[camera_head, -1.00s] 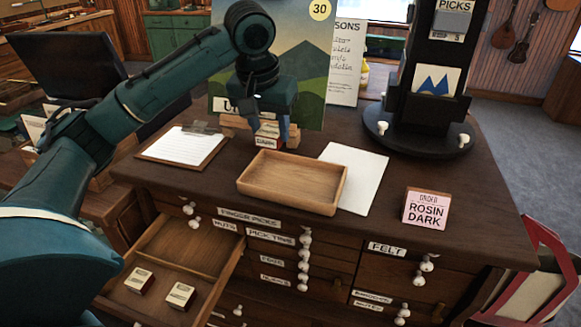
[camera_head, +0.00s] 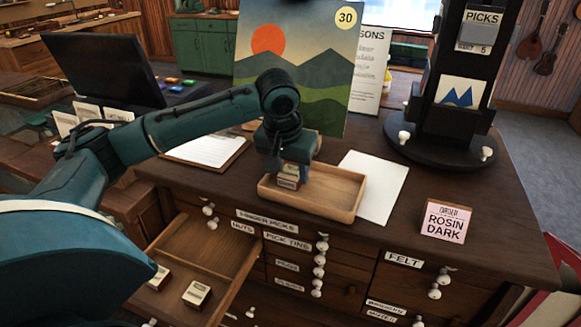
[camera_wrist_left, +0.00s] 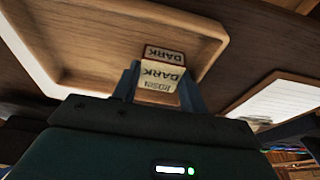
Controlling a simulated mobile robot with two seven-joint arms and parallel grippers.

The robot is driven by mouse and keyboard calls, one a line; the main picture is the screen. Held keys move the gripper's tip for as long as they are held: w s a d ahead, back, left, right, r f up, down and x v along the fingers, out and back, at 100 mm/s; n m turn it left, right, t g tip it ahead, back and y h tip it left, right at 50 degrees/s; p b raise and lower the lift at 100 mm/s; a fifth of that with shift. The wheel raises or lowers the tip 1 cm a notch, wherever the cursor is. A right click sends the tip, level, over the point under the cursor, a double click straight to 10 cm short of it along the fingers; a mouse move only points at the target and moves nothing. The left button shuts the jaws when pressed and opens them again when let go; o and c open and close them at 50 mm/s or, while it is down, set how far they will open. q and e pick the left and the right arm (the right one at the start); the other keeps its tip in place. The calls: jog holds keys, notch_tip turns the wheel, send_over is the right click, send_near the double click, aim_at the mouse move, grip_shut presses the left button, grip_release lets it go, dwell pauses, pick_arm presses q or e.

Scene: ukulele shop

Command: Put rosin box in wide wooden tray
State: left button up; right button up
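The rosin box (camera_head: 289,178), cream and dark red, is between the fingers of my left gripper (camera_head: 290,168). In the left wrist view the rosin box (camera_wrist_left: 160,78) shows its "ROSIN DARK" label between the two fingers of the left gripper (camera_wrist_left: 158,82). The wide wooden tray (camera_head: 335,207) lies on the counter, and the held box is over its left part. The wooden tray (camera_wrist_left: 185,27) also fills the upper left of the wrist view. I cannot tell whether the box touches the tray floor. My right gripper is not in view.
An open drawer (camera_head: 215,254) at lower left holds two similar small boxes (camera_head: 197,293). A "ROSIN DARK" order card (camera_head: 445,222) stands at right. White paper (camera_head: 378,180) lies beside the tray. A clipboard (camera_head: 207,150), a painting (camera_head: 297,55) and a black stand (camera_head: 440,150) are behind.

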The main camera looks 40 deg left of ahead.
pick_arm(q)
jog(key=shift+o, duration=0.9)
jog(key=shift+r, duration=0.25)
jog(key=v, duration=1.1)
jog(key=shift+r+b, duration=0.35)
jog(key=shift+r, duration=0.05)
jog(key=shift+s+f, duration=0.1)
jog(key=shift+s, duration=0.05)
